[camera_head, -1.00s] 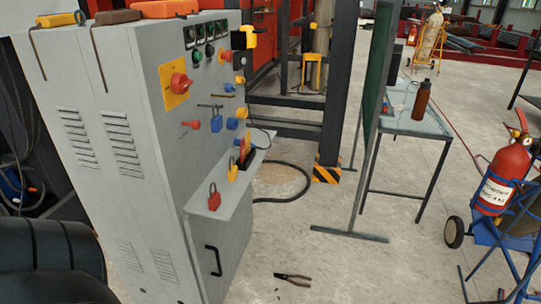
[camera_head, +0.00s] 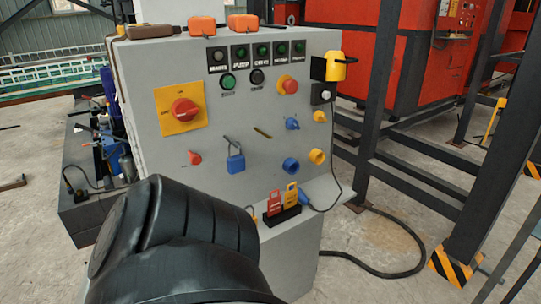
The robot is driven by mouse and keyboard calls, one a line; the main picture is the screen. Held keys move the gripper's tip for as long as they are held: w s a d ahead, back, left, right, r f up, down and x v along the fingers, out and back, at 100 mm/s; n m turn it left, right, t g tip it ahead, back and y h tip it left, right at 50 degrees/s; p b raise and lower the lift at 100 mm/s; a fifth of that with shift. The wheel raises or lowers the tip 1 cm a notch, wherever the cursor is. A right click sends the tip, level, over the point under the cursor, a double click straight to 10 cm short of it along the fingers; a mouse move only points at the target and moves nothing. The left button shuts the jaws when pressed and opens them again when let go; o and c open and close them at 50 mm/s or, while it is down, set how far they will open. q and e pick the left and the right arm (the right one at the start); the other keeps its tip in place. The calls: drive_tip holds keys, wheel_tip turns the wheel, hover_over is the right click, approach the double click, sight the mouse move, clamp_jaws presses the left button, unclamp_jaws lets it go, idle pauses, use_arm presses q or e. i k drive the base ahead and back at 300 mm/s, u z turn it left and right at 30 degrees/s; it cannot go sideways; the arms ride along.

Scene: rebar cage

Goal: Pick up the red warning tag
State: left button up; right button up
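A red tag (camera_head: 275,202) stands upright in a black holder (camera_head: 284,217) on the small shelf of the grey control cabinet (camera_head: 230,95). A yellow tag (camera_head: 291,196) stands beside it on the right. A large black link of my arm (camera_head: 165,240) covers the lower left of the cabinet and the left part of the shelf. The red padlock-shaped item seen on the shelf earlier is not visible now. Neither gripper is in view, so I cannot see whether they hold anything.
The panel carries a red rotary switch (camera_head: 183,111), a blue padlock (camera_head: 235,158), knobs and buttons. Orange and brown items (camera_head: 207,25) lie on top. A black cable (camera_head: 385,272) curves over the floor. Dark steel frame posts (camera_head: 378,95) stand to the right.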

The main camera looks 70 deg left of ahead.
sight(274, 205)
drive_tip(key=u, duration=0.95)
drive_tip(key=i, duration=0.85)
drive_tip(key=u, duration=0.9)
